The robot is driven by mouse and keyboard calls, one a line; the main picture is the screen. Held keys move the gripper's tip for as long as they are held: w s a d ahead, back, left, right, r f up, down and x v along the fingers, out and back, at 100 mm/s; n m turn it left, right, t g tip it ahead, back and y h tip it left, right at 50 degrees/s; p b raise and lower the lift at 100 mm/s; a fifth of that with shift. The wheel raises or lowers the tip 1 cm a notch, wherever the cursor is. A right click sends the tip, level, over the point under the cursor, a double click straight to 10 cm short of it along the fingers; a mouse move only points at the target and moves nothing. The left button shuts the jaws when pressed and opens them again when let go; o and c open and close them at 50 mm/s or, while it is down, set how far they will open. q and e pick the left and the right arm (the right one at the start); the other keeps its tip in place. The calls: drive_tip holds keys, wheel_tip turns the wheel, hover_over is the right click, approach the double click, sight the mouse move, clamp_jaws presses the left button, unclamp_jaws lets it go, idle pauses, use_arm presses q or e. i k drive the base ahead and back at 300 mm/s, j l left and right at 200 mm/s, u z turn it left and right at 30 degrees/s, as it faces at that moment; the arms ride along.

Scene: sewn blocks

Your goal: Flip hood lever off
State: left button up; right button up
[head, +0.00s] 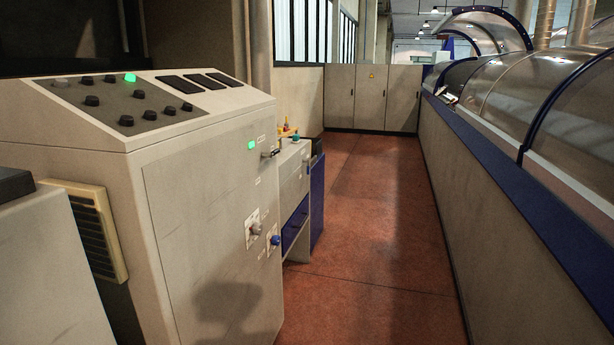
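A pale control cabinet (215,215) stands at the left. On its right side face, a small lever (269,154) sticks out to the right near the top, beside a lit green lamp (251,145). The labels on this face are too small to read, so I cannot tell for sure that this is the hood lever. Lower down are a grey knob (256,229) and a blue knob (276,240). Neither of my grippers shows in the head view.
A red floor aisle (365,220) runs clear ahead to closed grey lockers (372,98). A long machine with clear curved hoods (573,95) lines the right; one far hood (487,28) stands raised. A smaller cabinet with blue parts (317,200) stands beyond the control cabinet.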

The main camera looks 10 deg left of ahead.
sight(276, 151)
drive_tip(key=i+l+u, duration=0.35)
drive_tip(key=i, duration=0.2)
drive_tip(key=i+l+u, duration=0.35)
drive_tip(key=i, duration=0.2)
drive_tip(key=l, duration=0.05)
